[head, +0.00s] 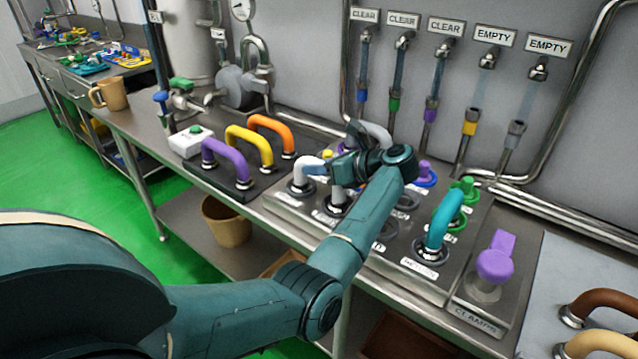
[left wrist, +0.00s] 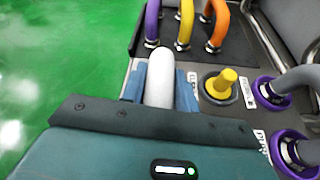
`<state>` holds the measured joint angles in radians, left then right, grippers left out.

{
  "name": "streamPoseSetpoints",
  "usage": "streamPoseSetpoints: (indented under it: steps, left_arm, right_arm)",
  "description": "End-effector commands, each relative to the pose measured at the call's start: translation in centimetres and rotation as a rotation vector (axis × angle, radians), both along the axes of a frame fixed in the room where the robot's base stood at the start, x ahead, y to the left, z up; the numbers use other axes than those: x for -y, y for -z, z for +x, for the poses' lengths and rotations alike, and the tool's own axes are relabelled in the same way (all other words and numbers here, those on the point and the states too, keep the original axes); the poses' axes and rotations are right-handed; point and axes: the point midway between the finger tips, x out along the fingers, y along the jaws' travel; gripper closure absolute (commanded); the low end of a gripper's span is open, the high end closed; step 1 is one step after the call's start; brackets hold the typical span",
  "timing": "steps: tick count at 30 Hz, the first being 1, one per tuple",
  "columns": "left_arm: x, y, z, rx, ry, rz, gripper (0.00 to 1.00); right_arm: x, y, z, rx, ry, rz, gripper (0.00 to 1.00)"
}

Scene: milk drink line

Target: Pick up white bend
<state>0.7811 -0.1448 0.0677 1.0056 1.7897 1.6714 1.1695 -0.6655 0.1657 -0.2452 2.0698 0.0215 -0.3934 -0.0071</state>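The white bend (head: 306,170) is a short curved pipe at the left end of the steel port panel. In the head view its left end stands over a ringed port, and my left gripper (head: 334,168) hides part of it. In the left wrist view the white bend (left wrist: 159,82) lies between the two blue fingers of my left gripper (left wrist: 161,92). The fingers lie against it on both sides with no gap visible, so the gripper looks shut on it. My right gripper is not in view.
Purple (head: 224,158), yellow (head: 250,143) and orange (head: 271,132) bends stand on a black rack to the left. A yellow plug (left wrist: 221,83) and a grey bend (head: 376,134) are close by. A teal bend (head: 442,222) and a purple clamp (head: 495,260) stand to the right.

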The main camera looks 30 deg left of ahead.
Motion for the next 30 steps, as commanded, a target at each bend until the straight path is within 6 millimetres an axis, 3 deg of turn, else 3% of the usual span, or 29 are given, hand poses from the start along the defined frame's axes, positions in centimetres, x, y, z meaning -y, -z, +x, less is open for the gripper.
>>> streamPoseSetpoints:
  steps: [10, 23, 30]
  left_arm:
    - [0.0, 0.0, 0.0, 0.001, 0.000, 0.000, 1.00]
    - [0.0, -0.4, 0.1, 0.004, 0.000, 0.003, 1.00]
    - [0.1, -3.8, 0.1, 0.011, 0.000, 0.001, 1.00]
  right_arm:
    - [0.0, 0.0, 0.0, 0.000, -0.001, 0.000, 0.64]
    - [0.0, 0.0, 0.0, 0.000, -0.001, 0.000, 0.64]
    - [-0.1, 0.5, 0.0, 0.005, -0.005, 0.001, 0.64]
